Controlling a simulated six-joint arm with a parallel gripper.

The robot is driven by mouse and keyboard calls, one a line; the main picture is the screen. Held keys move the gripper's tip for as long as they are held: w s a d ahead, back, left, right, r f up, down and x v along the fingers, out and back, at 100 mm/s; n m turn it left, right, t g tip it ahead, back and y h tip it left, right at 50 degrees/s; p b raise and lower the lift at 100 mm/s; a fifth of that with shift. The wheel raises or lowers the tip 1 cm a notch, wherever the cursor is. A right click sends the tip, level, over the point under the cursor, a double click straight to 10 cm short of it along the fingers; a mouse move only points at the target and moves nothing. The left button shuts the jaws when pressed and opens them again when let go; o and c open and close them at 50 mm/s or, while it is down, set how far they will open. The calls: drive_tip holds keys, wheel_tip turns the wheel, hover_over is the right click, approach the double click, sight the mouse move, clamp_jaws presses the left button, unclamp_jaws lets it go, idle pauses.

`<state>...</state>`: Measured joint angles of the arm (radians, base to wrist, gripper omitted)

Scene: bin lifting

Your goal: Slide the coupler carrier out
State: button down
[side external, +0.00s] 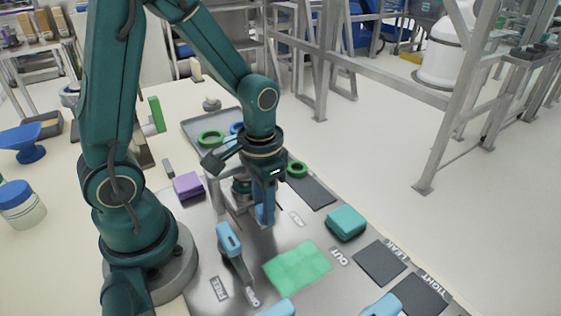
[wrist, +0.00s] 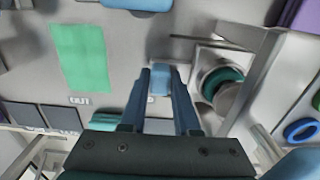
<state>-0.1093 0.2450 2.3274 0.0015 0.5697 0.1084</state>
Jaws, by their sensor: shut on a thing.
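The coupler carrier (wrist: 207,60) is a pale plate with a round teal-and-grey coupler (wrist: 222,84) on it, inside a grey metal frame (wrist: 262,75). A light-blue handle block (wrist: 160,82) sits at its left side in the wrist view. My gripper (wrist: 160,74) has its two blue fingers around this block and is shut on it. In the side view my gripper (side external: 265,218) points down beside the frame (side external: 216,190), and the fingers largely hide the handle. The coupler shows only partly there, behind my wrist.
A light-blue lever (side external: 229,240) stands in front of the frame, near the FREE label. A green mat (side external: 298,266), a teal block (side external: 346,222) and dark LEAK and TIGHT pads (side external: 380,263) lie to the right. A purple block (side external: 188,186) and a ring tray (side external: 195,127) are behind.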

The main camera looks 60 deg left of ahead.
idle(0.6)
drive_tip(key=d, duration=1.3)
drive_tip(key=shift+w+d, duration=0.1)
drive_tip(key=shift+d, duration=0.25)
drive_tip(key=c, duration=0.6)
unclamp_jaws()
drive_tip(key=shift+c, duration=0.2)
drive_tip(key=shift+a, duration=0.1)
drive_tip(key=shift+r, duration=2.6)
